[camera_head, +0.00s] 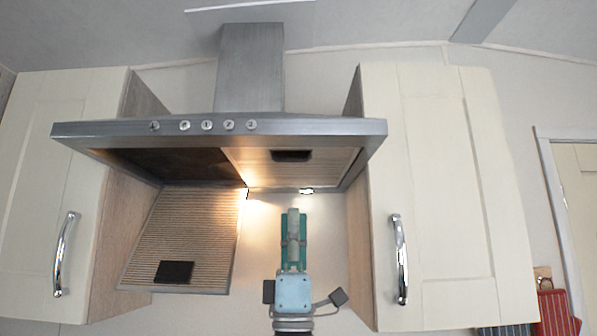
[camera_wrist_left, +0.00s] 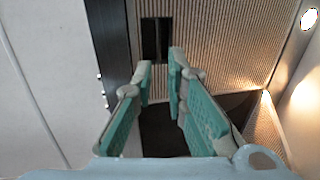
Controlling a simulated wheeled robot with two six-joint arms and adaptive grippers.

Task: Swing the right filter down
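The range hood (camera_head: 330,126) holds the right filter (camera_head: 330,159), a ribbed panel lying up in the hood's underside. Its black handle (camera_head: 291,156) sits near the front edge, and it also shows in the left wrist view (camera_wrist_left: 156,32). My left gripper (camera_head: 293,212) points up below the right filter, apart from it. In the left wrist view its two green fingers (camera_wrist_left: 160,68) stand apart with nothing between them, and the handle shows just beyond their tips. My right gripper is in neither view.
The left filter (camera_head: 190,225) hangs down from the hood, with its black handle (camera_head: 174,271) low. A dark opening (camera_head: 180,162) shows above it. Cabinets with chrome handles flank the hood on the left (camera_head: 50,160) and right (camera_head: 440,180). A lamp (camera_head: 307,190) glows at the back.

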